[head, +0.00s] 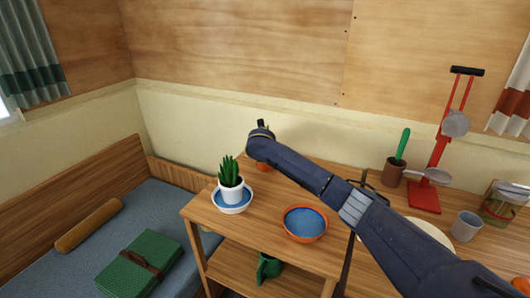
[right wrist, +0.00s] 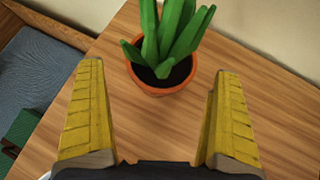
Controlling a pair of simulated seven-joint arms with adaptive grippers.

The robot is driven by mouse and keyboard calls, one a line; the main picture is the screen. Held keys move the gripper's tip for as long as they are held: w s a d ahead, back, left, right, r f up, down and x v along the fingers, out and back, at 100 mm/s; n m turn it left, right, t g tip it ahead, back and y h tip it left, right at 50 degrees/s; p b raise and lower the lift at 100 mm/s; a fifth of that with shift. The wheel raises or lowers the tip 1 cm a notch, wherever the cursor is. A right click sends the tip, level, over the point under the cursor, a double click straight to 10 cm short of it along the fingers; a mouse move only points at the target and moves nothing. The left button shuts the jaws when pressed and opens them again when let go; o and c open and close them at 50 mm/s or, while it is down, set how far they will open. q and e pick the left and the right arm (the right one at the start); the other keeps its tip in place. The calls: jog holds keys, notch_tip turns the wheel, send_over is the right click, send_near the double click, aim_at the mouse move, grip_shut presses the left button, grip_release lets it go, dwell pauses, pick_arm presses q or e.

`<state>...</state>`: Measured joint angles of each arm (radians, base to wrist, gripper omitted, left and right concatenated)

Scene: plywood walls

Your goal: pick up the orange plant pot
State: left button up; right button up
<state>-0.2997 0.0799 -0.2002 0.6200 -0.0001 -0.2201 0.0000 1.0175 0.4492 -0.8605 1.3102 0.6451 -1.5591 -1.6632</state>
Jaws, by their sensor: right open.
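The orange plant pot (right wrist: 160,88) holds dark soil and a green spiky plant and stands upright on the wooden table top. In the right wrist view it is just beyond the yellow fingertips, roughly centred between them. In the head view only a bit of orange (head: 263,167) shows under the end of my right arm; the rest is hidden. My right gripper (right wrist: 158,70) is open and empty, with a finger on either side of the line to the pot. Its fingers are hidden in the head view. My left gripper is not in view.
A white pot with a green plant (head: 231,190) stands on a white, blue-centred saucer (head: 233,209). An orange saucer with a blue centre (head: 305,237) is nearer the front edge. A brown cup (head: 392,173) and a red press (head: 426,194) stand right. A wall is behind the table.

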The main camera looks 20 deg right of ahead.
jog(key=shift+x, duration=2.4)
jog(key=shift+s, duration=0.1)
jog(key=shift+r, duration=0.1)
jog(key=c, duration=1.6)
jog(key=shift+o, duration=0.2)
